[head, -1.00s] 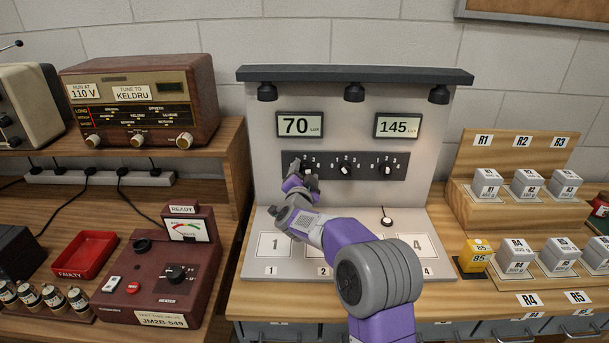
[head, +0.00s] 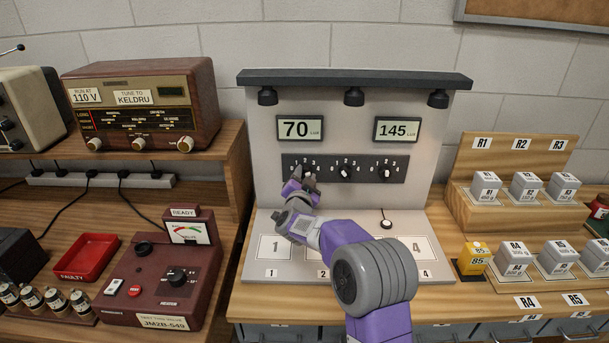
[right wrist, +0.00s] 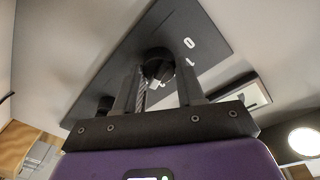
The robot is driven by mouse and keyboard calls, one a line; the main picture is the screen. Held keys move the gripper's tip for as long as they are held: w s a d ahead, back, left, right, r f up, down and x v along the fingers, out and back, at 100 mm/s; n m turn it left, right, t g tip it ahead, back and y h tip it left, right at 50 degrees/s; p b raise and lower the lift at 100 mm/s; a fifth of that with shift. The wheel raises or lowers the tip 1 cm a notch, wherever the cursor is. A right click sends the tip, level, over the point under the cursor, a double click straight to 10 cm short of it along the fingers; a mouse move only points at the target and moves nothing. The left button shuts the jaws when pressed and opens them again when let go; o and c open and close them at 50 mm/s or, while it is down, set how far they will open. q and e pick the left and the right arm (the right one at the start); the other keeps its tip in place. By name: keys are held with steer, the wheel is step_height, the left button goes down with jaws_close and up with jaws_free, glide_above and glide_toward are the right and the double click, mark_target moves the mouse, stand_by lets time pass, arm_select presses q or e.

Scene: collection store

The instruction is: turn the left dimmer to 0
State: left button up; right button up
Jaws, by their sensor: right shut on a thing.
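The dark dimmer panel (head: 365,176) sits on the light grey stand, with three black knobs in a row. My right gripper (head: 308,178) is at the left dimmer and mostly hides it in the head view. In the right wrist view, the left dimmer (right wrist: 158,66) is a black knob with a pale mark, between the two fingers of my right gripper (right wrist: 158,88), which is shut on it. The left display (head: 300,128) above reads 70 lux. My left gripper is not in view.
The middle dimmer (head: 345,173) and right dimmer (head: 384,174) are close to the right of my gripper. The right display (head: 397,130) reads 145. Lamps hang under the top shelf (head: 354,78). A small white button (head: 386,224) is on the base plate.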

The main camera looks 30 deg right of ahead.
steer(key=n+p, duration=0.2)
steer(key=n, duration=0.1)
steer(key=shift+r+n, duration=0.1)
steer(key=shift+n, duration=0.2)
steer(key=n+p, duration=0.2)
steer(key=n, duration=0.1)
steer(key=shift+n+t, duration=0.4)
steer(key=n+p, duration=0.2)
steer(key=n, duration=0.2)
steer(key=shift+a, duration=0.1)
steer(key=n+y+p, duration=0.1)
steer(key=n, duration=0.3)
steer(key=shift+t, duration=0.4)
steer(key=n, duration=0.2)
steer(key=n+p, duration=0.1)
steer(key=shift+f+n+p, duration=0.2)
steer(key=shift+n+p, duration=0.1)
steer(key=shift+n, duration=0.1)
steer(key=n+p, duration=0.1)
steer(key=n, duration=0.4)
steer(key=shift+y, duration=0.4)
steer(key=n+p, duration=0.1)
steer(key=n, duration=0.2)
steer(key=shift+n+t+y, duration=0.3)
steer(key=shift+n, duration=0.1)
steer(key=shift+f+n+y, duration=0.1)
steer(key=shift+n+y, duration=0.2)
steer(key=shift+n, duration=1.8)
